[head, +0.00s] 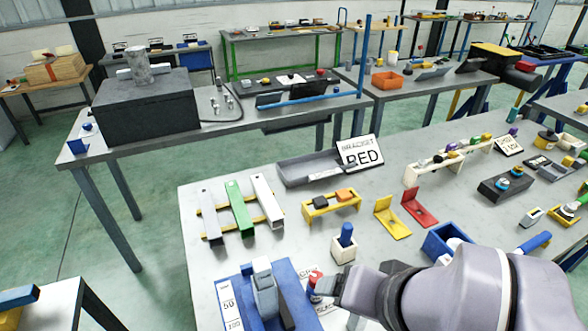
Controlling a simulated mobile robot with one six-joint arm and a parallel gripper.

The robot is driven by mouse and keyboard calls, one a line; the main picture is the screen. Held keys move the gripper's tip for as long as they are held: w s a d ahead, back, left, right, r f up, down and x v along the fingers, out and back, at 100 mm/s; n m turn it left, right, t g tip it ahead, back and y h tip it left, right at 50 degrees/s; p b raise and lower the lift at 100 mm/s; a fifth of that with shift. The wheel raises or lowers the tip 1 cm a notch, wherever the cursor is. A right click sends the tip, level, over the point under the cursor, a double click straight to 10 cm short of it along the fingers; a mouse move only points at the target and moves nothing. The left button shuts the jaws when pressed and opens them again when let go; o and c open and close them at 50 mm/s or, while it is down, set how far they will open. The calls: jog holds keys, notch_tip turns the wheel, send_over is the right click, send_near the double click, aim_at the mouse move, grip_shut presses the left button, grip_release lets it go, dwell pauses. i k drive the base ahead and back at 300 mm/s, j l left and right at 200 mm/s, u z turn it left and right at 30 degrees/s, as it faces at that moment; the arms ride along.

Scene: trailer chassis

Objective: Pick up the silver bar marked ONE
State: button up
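Three long bars lie side by side across a yellow rack (226,207) on the near grey table. The left one is a silver-grey bar (212,212), the middle one a green bar (239,207), and the right one a pale silver-white bar (267,202). I cannot read a ONE on any of them. My gripper (332,287) is low in the view, right of and nearer than the bars, apart from them. It points left beside a small red and blue piece (315,283). Its fingers are too unclear to tell open from shut.

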aim_at(262, 270)
jog(key=l+u, duration=0.15)
jog(key=u, duration=0.25)
jog(key=l+u, duration=0.15)
jog(key=u, duration=0.3)
jog(key=l+u, duration=0.15)
jog(key=u, duration=0.25)
jog(key=k, duration=0.05)
